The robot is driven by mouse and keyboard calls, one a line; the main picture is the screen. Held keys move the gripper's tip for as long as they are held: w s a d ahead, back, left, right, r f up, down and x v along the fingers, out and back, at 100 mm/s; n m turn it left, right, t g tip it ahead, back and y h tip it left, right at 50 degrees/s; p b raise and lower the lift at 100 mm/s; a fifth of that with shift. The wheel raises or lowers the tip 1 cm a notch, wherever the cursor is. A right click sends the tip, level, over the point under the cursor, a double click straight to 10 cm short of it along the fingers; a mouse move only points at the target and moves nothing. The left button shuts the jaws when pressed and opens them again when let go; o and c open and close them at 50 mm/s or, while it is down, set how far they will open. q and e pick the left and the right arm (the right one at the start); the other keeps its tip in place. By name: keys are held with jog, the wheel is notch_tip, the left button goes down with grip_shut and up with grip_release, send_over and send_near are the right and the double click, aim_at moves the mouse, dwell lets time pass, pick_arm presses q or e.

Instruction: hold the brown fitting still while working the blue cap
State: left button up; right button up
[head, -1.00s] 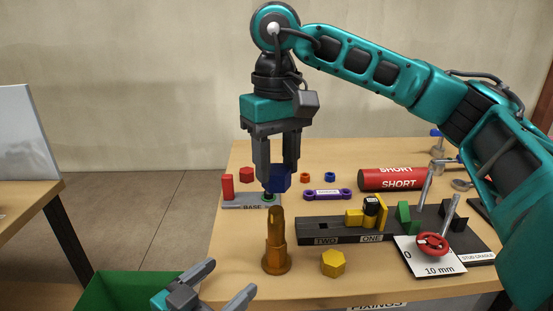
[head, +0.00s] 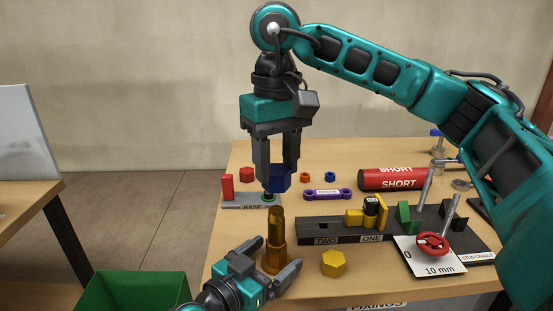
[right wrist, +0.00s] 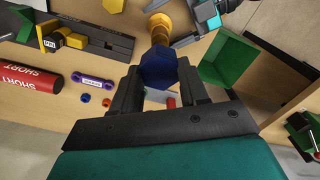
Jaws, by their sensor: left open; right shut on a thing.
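The brown fitting (head: 276,238) stands upright near the table's front left, wide at the base and narrower at the top. My left gripper (head: 278,253) is open, with a finger on either side of the fitting's lower part; whether they touch it I cannot tell. The blue cap (head: 278,180) is held in my right gripper (head: 278,186), shut on it above the fitting, with a gap in the head view. In the right wrist view the blue cap (right wrist: 158,72) sits between the fingers and hides part of the brown fitting (right wrist: 160,30).
A yellow hexagonal piece (head: 333,263) lies right of the fitting. A dark block (head: 320,228) marked TWO and ONE stands behind it. A green bin (head: 130,292) is at the front left. A red cylinder (head: 395,179) lies farther back.

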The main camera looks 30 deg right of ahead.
pick_arm(q)
jog(key=shift+w+d, duration=0.1)
jog(key=shift+d, duration=0.15)
jog(key=shift+c, duration=0.2)
jog(key=c, duration=1.5)
jog(key=shift+c, duration=0.2)
jog(key=shift+f, duration=0.4)
pick_arm(e)
jog(key=shift+f, duration=0.15)
pick_arm(q)
jog(key=o, duration=0.6)
jog(key=shift+c, duration=0.2)
jog(key=shift+r, duration=0.15)
jog(key=c, duration=0.6)
pick_arm(e)
jog(key=shift+f, duration=0.15)
